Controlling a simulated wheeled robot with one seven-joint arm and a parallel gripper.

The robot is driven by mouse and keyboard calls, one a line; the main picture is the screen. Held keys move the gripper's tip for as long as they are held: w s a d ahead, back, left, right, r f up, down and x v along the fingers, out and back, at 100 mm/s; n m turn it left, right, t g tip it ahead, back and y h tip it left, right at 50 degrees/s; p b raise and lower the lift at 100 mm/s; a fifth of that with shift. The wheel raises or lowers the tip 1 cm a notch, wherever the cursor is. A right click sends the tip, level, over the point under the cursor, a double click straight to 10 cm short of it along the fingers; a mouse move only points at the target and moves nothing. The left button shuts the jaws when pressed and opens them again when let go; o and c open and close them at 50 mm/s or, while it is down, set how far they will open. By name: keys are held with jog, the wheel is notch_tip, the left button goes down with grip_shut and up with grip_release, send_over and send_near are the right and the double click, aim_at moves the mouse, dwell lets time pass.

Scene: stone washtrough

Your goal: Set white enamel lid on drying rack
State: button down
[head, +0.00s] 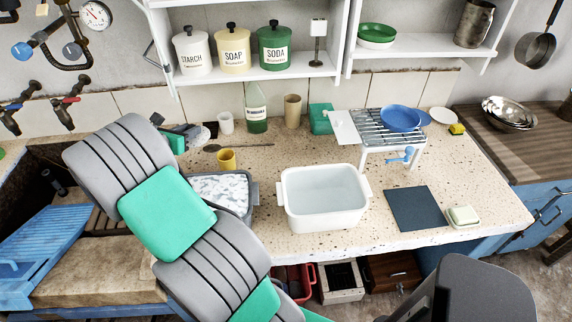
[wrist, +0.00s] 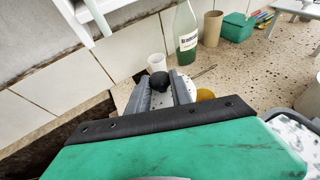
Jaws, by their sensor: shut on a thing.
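My gripper (head: 190,131) is at the back left of the counter, over its stone top. In the wrist view my gripper (wrist: 163,92) is closed around a round black knob (wrist: 158,81), which I take to be that of the white enamel lid. The lid's white body is mostly hidden by the fingers. The drying rack (head: 376,127) is a slatted metal rack on white legs at the back right, well right of my gripper. A blue bowl (head: 400,118) sits on its right part, and a flat white panel (head: 342,127) is at its left side.
A white basin (head: 325,198) and a grey suds tub (head: 218,190) are in front. The shelf (head: 260,72) with canisters hangs above.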

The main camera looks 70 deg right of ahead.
jog(key=s+d+f+m+g+b, duration=0.1)
jog(key=s+d+f+m+g, duration=0.35)
jog(key=s+d, duration=0.45)
jog(key=m+g+y+p, duration=0.2)
jog(key=m+g, duration=0.2)
jog(key=g, duration=0.1)
send_over(324, 155)
notch_tip(324, 155, down, 4)
notch_tip(324, 155, down, 7)
jog(key=shift+w+r+p, duration=0.1)
jog(key=shift+p, duration=0.45)
jog(key=shift+f, duration=0.3)
jog(key=c, duration=1.1)
grip_release()
jog(key=shift+r, duration=0.1)
jog(key=shift+c, duration=0.2)
